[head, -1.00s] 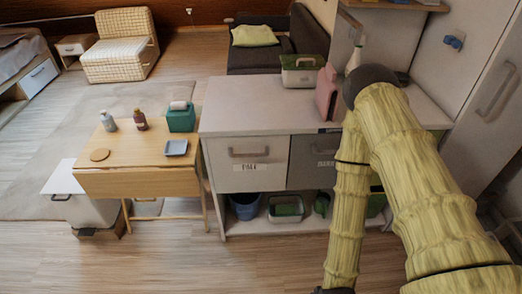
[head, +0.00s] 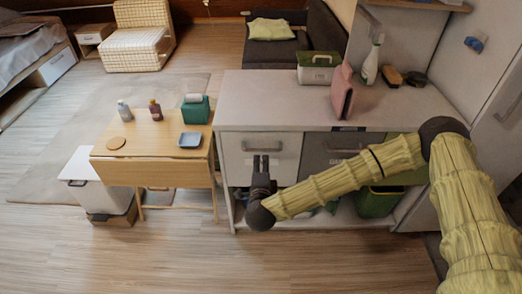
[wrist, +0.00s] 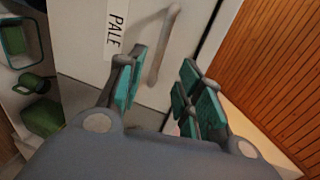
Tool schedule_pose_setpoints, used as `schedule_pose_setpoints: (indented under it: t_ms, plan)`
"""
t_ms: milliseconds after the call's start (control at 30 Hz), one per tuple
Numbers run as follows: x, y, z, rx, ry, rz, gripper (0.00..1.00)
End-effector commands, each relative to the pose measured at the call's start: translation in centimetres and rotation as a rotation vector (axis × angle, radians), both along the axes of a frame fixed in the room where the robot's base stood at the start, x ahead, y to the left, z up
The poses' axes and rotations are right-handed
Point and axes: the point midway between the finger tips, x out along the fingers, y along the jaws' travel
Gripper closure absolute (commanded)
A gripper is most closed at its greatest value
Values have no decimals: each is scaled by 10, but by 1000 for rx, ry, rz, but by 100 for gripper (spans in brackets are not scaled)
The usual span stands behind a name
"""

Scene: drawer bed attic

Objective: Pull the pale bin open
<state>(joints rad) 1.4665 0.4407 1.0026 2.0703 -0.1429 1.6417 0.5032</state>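The pale bin (head: 236,171) is a light drawer front in the white cabinet and looks closed, flush with the grey bin beside it. In the wrist view its front (wrist: 82,38) carries a PALE label (wrist: 117,20) and a bar handle (wrist: 163,45). My gripper (head: 261,160) is in front of this bin in the head view and hides the label there. In the wrist view my gripper (wrist: 162,72) is open, with teal-padded fingers apart and the handle's near end showing in the gap between them. I cannot tell whether they touch the handle.
A grey bin (head: 330,147) is right of the pale one. A wooden table (head: 150,172) with bottles and a green box stands close on the left. A green bin (head: 376,203) sits on the lower shelf. The floor in front is clear.

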Motion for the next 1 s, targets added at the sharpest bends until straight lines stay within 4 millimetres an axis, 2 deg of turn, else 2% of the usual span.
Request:
schedule_pose_setpoints:
  t_ms: [167,600,800,1000]
  plan:
    - [17,-1,-2,0,-2,-3,65]
    - [83,1,-16,-1,-1,1,65]
    - [99,1,-20,-1,0,1,65]
    - [103,1,-22,-1,0,2,65]
